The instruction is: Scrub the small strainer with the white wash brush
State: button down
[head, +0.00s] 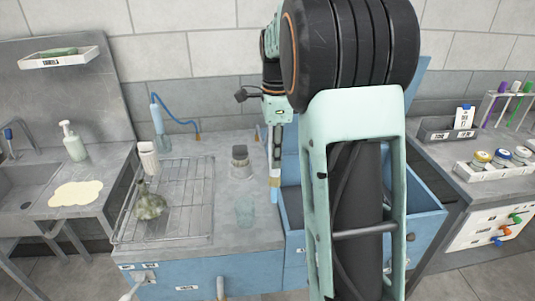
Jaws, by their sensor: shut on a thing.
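My gripper (276,122) is at the centre, partly hidden by my arm, and points down. It is shut on a slim pale brush (276,155), which hangs upright with a tan band and a blue tip low down. The brush's tip is above the counter's right edge, beside the blue bin. A small dark-topped cylinder with a paler base (240,162), which may be the small strainer, stands on the grey counter left of the brush. The brush and this cylinder are apart. The picture is too small to show any mesh.
A wire rack (190,197) holds a murky green flask (149,203) and a white ribbed item (148,157). A clear cup (245,211) stands near the counter's front. A blue-hosed sprayer (158,117) stands behind. An open blue bin (425,212) lies right, partly behind my arm.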

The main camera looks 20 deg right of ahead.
jog(key=w+d+f+p, duration=0.1)
jog(key=d+p, duration=0.4)
jog(key=d, duration=1.1)
jog(key=shift+w+d+f, duration=0.2)
jog(key=shift+w+f, duration=0.05)
jog(key=shift+w, duration=0.25)
notch_tip(320, 180, down, 17)
jog(key=b, duration=0.8)
jog(key=shift+b, duration=0.4)
jog(key=shift+f+b, duration=0.3)
jog(key=shift+f, duration=0.2)
dwell(0.3)
jog(key=shift+w+a+r, duration=0.15)
jog(key=shift+a, duration=0.7)
jog(key=shift+d, duration=0.15)
